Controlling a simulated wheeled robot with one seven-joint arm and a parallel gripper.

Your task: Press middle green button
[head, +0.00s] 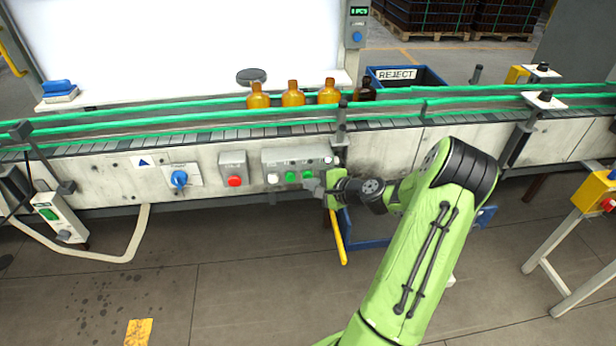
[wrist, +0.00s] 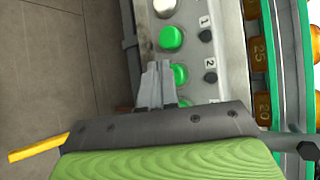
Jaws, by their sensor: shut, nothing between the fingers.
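A pale control box (head: 268,160) on the conveyor's side bears a white button (head: 272,178) and a row of green buttons. The wrist view shows three green buttons: the first (wrist: 171,38), the middle one (wrist: 180,73) beside the label 2, and a third (wrist: 184,103) mostly hidden by my fingers. The middle one also shows in the head view (head: 307,175). My gripper (head: 314,186) is shut and empty, just in front of the box. In the wrist view its fingertips (wrist: 158,66) overlap the left edge of the middle button; I cannot tell whether they touch it.
A red button (head: 235,181) and a blue rotary switch (head: 179,178) sit left of the box. Green rails run above, with several amber bottles (head: 293,95) behind them. A yellow bar (head: 339,240) hangs below my gripper. The floor in front is mostly clear.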

